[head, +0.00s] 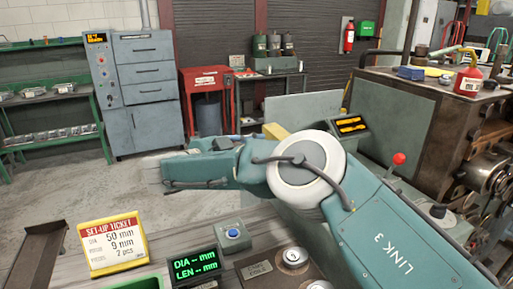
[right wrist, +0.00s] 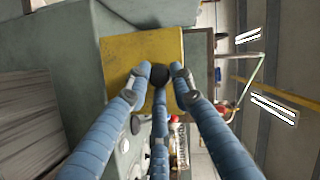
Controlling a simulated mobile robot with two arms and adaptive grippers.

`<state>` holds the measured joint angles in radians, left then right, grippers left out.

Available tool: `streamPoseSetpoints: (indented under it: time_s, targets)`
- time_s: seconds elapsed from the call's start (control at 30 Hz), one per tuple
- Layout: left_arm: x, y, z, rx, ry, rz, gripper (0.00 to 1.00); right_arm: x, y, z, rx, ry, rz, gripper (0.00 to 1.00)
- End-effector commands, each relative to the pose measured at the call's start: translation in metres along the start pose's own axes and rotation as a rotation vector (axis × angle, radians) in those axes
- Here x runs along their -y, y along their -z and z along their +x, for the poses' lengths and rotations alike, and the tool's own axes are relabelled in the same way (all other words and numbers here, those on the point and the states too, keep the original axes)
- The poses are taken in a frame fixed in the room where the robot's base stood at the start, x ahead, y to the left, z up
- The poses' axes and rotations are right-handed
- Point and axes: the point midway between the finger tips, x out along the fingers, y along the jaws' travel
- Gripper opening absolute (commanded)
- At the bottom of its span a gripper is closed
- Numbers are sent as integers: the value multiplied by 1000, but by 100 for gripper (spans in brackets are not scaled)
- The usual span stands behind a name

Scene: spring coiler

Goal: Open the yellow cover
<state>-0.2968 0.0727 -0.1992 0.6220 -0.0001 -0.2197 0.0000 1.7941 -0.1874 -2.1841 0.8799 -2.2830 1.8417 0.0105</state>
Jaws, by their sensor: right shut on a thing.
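The yellow cover (right wrist: 125,55) is a flat yellow panel in the right wrist view, set beside grey-green machine casing. A dark round knob (right wrist: 159,74) shows in front of it. The blue segmented fingers of my right gripper (right wrist: 157,82) are closed around this knob. I cannot see a clear gap between the panel and the casing. In the head view, a small yellow patch (head: 275,131), likely the cover, shows behind my right arm, which hides most of that area. My left gripper is not in view.
A set-up ticket (head: 112,243), a green readout (head: 195,265) and a blue button box (head: 233,235) stand in front. An amber display (head: 350,125) and red-knobbed lever (head: 398,159) are near my right arm. Heavy machinery (head: 440,110) stands at right. The floor at left is open.

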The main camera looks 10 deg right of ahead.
Motion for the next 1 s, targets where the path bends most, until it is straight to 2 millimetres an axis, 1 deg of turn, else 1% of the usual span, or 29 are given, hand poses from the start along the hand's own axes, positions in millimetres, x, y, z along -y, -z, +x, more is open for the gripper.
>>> streamPoseSetpoints:
  time_s: [0.03,0.4,0.43,0.47,0.5,0.53,0.83,0.93,1.0]
  targets:
    - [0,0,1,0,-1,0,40,4,-1,-1,6,14,5,0]
    - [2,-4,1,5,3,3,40,3,0,-1,4,17,3,0]
    - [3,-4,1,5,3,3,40,3,0,-1,4,17,3,24]
    - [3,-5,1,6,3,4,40,4,0,-1,4,17,3,30]
    - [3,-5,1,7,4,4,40,3,0,-1,3,17,3,38]
    - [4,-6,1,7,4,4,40,3,0,-1,3,16,2,41]
    - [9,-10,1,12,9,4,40,0,0,-2,0,11,-1,41]
    - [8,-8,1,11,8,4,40,0,-1,-11,2,11,-2,41]
    - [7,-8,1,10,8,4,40,0,-1,-22,3,12,-2,41]
